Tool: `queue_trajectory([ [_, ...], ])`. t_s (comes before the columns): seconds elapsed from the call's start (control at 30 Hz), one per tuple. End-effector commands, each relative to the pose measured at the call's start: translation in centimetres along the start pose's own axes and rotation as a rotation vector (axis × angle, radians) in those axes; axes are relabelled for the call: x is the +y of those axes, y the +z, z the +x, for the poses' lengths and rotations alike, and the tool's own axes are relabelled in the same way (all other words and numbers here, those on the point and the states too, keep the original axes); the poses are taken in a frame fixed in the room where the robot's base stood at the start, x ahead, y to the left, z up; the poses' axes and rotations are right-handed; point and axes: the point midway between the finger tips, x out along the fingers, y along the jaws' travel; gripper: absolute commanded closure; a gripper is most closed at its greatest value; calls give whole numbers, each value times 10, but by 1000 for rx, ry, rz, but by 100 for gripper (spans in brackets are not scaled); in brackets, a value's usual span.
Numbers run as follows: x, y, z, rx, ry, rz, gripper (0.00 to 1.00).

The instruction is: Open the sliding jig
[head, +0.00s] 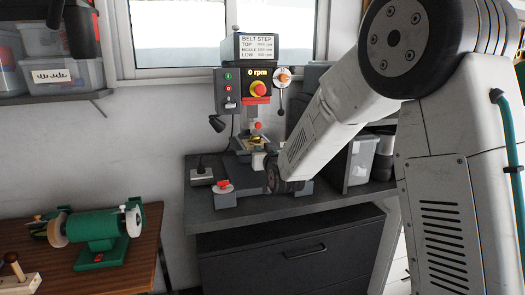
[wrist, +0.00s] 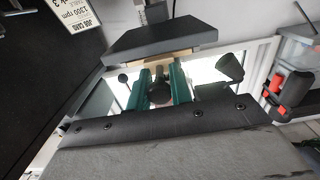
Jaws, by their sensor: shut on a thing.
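The sliding jig (head: 248,144) sits under the drill press in the head view, small and yellowish, partly covered by my wrist. My gripper (wrist: 160,75) shows in the wrist view as two teal fingers, shut on a dark round knob (wrist: 160,93) between them. A light wooden piece (wrist: 180,57) lies just beyond the fingertips, below a dark grey slab. In the head view my wrist hides the fingers and the grip. How far the jig is slid cannot be told.
The drill press display (head: 257,72) reads 0 rpm. A red-topped button box (head: 224,194) stands on the grey cabinet (head: 240,217) at front left. A green bench grinder (head: 100,235) stands on the wooden bench at left. A card (wrist: 82,15) shows in the wrist view.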

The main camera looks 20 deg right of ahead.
Motion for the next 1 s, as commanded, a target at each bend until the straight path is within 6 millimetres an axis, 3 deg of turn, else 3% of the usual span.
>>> queue_trajectory([
  [0.3,-1,-2,-37,2,-2,-1,100],
  [0.67,0,-1,-42,3,-1,0,100],
  [0.7,0,-1,-42,3,-1,0,76],
  [0.77,0,-1,-42,3,-1,0,60],
  [1.0,0,-1,-42,2,-1,0,58],
])
